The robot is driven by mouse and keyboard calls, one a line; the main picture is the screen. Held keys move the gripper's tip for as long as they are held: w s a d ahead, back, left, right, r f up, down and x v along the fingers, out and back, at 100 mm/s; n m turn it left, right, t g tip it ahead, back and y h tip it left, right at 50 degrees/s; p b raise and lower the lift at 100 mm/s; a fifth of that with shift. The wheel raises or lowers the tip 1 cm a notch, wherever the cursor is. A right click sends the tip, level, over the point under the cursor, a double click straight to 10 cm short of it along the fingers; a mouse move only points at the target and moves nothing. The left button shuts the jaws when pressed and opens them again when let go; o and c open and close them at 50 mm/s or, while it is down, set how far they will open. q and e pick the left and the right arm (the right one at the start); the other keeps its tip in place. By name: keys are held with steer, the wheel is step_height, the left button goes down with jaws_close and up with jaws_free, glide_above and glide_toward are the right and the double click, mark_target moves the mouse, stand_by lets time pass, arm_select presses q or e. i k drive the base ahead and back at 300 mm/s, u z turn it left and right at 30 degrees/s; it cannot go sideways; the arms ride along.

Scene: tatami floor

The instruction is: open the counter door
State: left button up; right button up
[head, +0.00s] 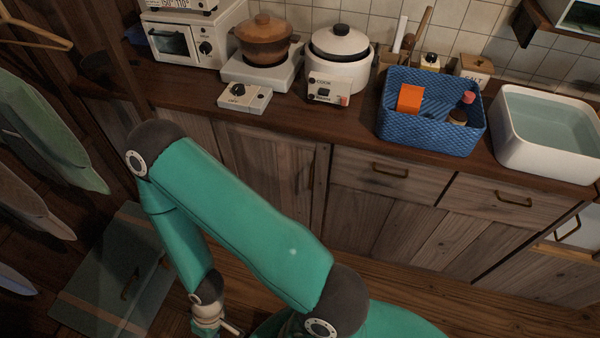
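The wooden counter (170,95) runs along the wall in the head view. A grey-brown panelled counter door (262,160) is in its front, left of the drawers, and looks closed. A dark upright handle seems to be near its right edge, but it is dim. My teal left arm crosses in front and hides the door's lower part. My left gripper (213,325) hangs low at the bottom edge, apart from the door; its fingers are mostly cut off, so its opening cannot be told. My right gripper is out of view.
Two drawers with brass handles (390,172) (513,200) sit to the right, above plank panels. On the counter stand a toaster oven (178,45), a brown pot (266,42), a rice cooker (338,62), a blue basket (425,135) and a white basin (535,155). Clothes (45,130) hang left.

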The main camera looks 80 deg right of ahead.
mark_target(290, 171)
steer(key=u, duration=1.35)
steer(key=i, duration=0.1)
steer(key=z, duration=2.75)
steer(key=k, duration=0.5)
steer(key=z, duration=0.15)
steer(key=i, duration=0.5)
steer(key=u, duration=0.1)
